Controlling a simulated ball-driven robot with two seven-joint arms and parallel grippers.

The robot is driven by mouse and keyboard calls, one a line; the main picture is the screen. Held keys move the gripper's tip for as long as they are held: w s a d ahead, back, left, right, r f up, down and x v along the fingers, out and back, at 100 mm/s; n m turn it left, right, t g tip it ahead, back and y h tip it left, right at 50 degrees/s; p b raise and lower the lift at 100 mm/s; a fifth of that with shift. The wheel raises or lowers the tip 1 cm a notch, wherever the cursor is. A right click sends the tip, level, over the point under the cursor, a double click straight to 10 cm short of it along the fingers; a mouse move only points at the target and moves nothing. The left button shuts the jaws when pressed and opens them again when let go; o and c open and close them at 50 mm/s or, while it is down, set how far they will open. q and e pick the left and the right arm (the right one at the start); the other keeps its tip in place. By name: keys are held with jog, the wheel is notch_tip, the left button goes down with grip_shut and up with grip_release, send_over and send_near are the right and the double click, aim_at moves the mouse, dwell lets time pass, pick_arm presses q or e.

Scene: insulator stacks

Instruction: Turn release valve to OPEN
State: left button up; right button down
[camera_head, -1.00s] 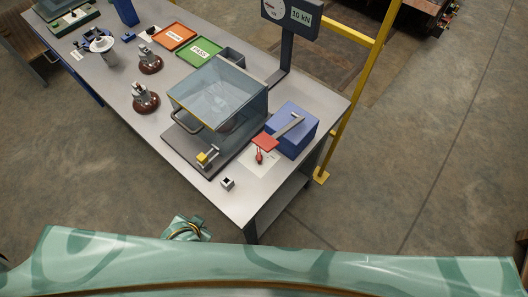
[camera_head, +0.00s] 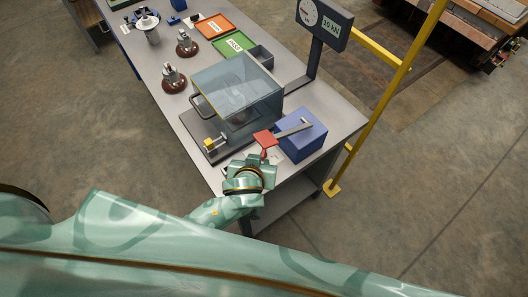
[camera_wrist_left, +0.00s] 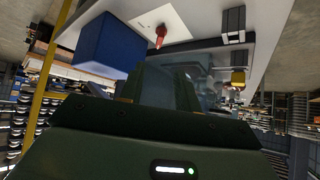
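The release valve shows in the wrist view as a small red handle (camera_wrist_left: 161,36) on a white plate (camera_wrist_left: 145,20), beside the blue box (camera_wrist_left: 108,45). In the head view the red handle (camera_head: 265,153) is partly covered by my left arm, next to the blue box (camera_head: 300,136). The plate's markings are too small to read. My left gripper (camera_head: 250,172) is at the table's near edge, just short of the valve. In the wrist view its dark fingers (camera_wrist_left: 165,82) point toward the table, apart from the handle; their opening is unclear. My right gripper is out of view.
A clear-covered press (camera_head: 235,90) with a yellow-topped part (camera_head: 209,142) stands left. A gauge post (camera_head: 323,25) and a yellow rail (camera_head: 385,100) stand behind and right.

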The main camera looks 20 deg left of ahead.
aim_at(263, 154)
pick_arm(q)
jog(key=b+x, duration=0.3)
jog(key=x, duration=0.9)
jog(key=shift+w+f, duration=0.15)
jog(key=shift+f, duration=0.05)
grip_shut()
